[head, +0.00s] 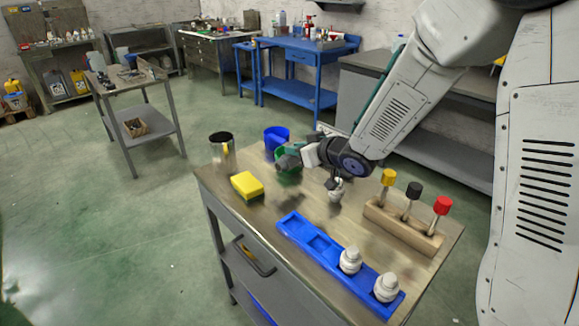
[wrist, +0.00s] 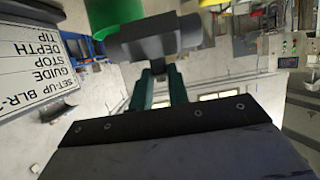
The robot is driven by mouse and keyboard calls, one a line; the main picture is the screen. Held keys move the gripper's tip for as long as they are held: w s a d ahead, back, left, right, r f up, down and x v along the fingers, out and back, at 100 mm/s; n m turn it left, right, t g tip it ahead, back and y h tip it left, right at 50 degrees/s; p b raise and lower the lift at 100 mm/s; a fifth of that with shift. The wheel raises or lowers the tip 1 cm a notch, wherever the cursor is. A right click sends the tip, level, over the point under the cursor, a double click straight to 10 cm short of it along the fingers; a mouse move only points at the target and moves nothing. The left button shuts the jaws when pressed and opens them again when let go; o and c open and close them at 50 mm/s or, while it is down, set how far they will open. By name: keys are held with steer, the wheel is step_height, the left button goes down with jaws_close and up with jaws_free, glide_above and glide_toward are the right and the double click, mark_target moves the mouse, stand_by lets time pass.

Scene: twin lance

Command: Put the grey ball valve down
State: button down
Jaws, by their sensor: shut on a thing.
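My gripper (wrist: 160,75) is shut on the grey ball valve (wrist: 155,40), a dark grey piece with a wide rounded body, held between the dark green fingers in the wrist view. In the head view the valve (head: 287,162) is in front of the green cup (head: 289,175), above the far part of the workbench (head: 285,200). I cannot tell whether the valve touches the cup. The green cup (wrist: 112,12) also shows behind the valve in the wrist view.
A blue cup (head: 275,138), a metal mug (head: 222,153) and a yellow sponge (head: 246,185) stand near the valve. A blue tray (head: 315,245) holds two pale fittings (head: 350,261); another pale fitting (head: 336,193) stands on the bench. A wooden rack (head: 400,230) holds coloured-handled tools at right.

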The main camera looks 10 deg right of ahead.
steer(key=shift+w+d+f, duration=0.1)
steer(key=shift+d+f, duration=0.1)
steer(key=shift+f, duration=0.85)
steer(key=shift+s+d+f, duration=0.1)
steer(key=shift+d+f, duration=0.15)
steer(key=shift+f, duration=0.8)
steer(key=shift+w+d+f, duration=0.1)
steer(key=shift+d+f, duration=0.1)
steer(key=shift+f, duration=0.85)
steer(key=shift+f, duration=0.1)
steer(key=c, duration=1.3)
jaws_free()
steer(key=shift+c, duration=0.2)
steer(key=v, duration=0.7)
steer(key=shift+s+r, duration=0.25)
